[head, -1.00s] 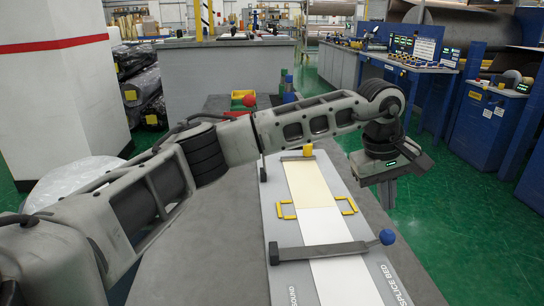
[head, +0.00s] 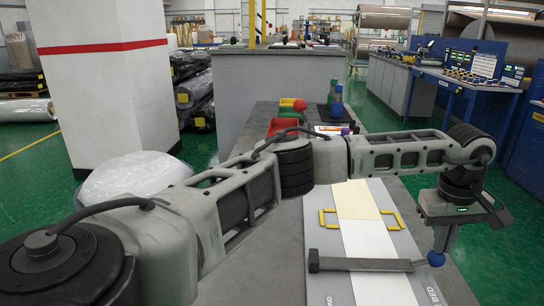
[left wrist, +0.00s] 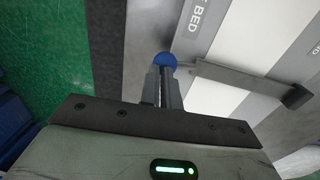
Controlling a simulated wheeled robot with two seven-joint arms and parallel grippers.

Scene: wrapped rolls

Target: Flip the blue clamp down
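The blue clamp is a dark grey bar (head: 365,264) across the pale strips of the splice bed, with a blue ball knob (head: 436,258) at its right end and a hinge block at its left end. The bar looks low over the bed; I cannot tell if it is fully flat. My left gripper (head: 445,247) points down right at the knob. In the left wrist view, its fingers (left wrist: 161,75) are together, with the blue knob (left wrist: 165,60) just past their tips and the bar (left wrist: 240,80) running off to the right. My right gripper is out of view.
The splice bed (head: 320,286) lies on a grey table (head: 285,240), with yellow brackets (head: 327,218) beside the strips. A red bin (head: 283,126) and bottles (head: 337,100) stand farther back. Green floor lies to the right.

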